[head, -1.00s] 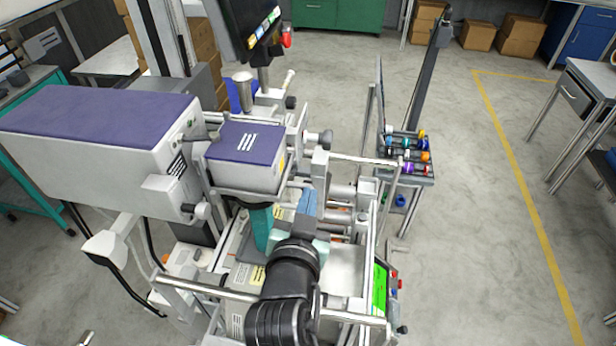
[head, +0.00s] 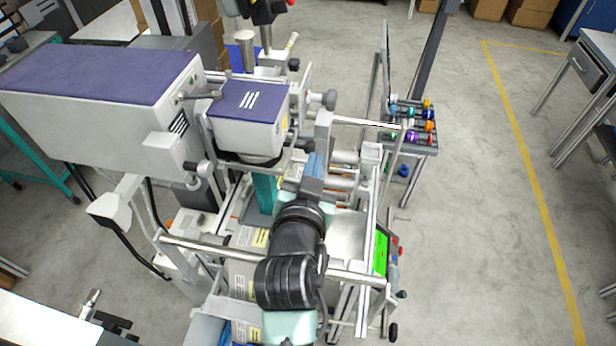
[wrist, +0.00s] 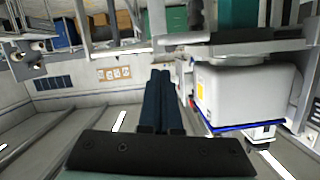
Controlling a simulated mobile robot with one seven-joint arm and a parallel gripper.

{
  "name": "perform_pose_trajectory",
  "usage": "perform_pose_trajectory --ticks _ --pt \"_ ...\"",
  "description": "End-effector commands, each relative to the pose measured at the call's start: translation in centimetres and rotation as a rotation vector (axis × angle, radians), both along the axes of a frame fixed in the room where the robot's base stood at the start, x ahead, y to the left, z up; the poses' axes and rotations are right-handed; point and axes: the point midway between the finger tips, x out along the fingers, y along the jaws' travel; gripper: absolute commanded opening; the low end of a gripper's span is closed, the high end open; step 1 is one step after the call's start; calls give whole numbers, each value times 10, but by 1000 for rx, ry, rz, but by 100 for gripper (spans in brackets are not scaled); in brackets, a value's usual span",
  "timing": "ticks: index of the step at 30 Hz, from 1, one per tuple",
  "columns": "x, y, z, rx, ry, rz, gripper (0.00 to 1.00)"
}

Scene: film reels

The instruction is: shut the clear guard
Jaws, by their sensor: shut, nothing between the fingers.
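The machine has a white print head with a purple top (head: 250,110). It also shows at the right of the wrist view (wrist: 250,95). I cannot pick out the clear guard for certain. A thin upright pane (head: 386,70), seen nearly edge-on, stands behind the machine's right side, and silver rails (head: 368,123) run near it. My gripper (head: 314,162) has blue fingers and is over the machine, just right of the print head. In the wrist view the fingers (wrist: 160,75) are together with nothing between them. My forearm hides part of the machine bed.
A long silver bar (head: 200,249) crosses the front of the machine. A rack of coloured spools (head: 412,125) stands at the right, and a green screen (head: 381,252) is below it. A large purple-topped cabinet (head: 100,95) fills the left.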

Motion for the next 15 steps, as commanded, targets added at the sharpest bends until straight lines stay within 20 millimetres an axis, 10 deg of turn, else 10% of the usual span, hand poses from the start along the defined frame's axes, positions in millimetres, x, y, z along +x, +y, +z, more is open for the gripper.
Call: perform_pose_trajectory --ticks 15 --pt "-76 16 29 -2 -4 1 0"
